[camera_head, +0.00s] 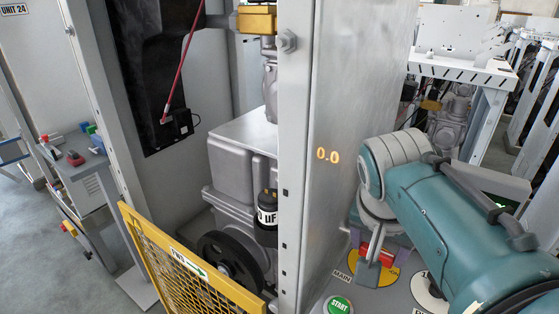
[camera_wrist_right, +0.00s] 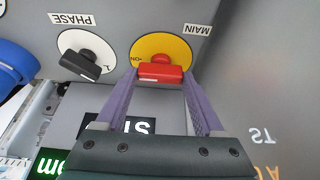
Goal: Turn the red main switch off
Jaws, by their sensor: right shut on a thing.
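The red main switch (camera_wrist_right: 160,73) is a bar-shaped handle on a yellow disc (camera_wrist_right: 150,47) beside the MAIN label, which reads upside down in the right wrist view. There the handle lies crosswise, and my right gripper (camera_wrist_right: 159,76) has its two purple fingers at its two ends, shut on it. In the head view the right gripper (camera_head: 377,258) reaches down to the panel beside the tall grey post. The red switch (camera_head: 388,256) shows only partly there, behind the gripper. Which mark the handle points to I cannot tell. My left gripper is not in view.
A black PHASE knob (camera_wrist_right: 87,65) on a white disc sits beside the main switch. A green START button (camera_head: 339,305) is at the panel's front. The tall grey post (camera_head: 345,120) stands close left of my right arm. A yellow mesh guard (camera_head: 190,270) stands further left.

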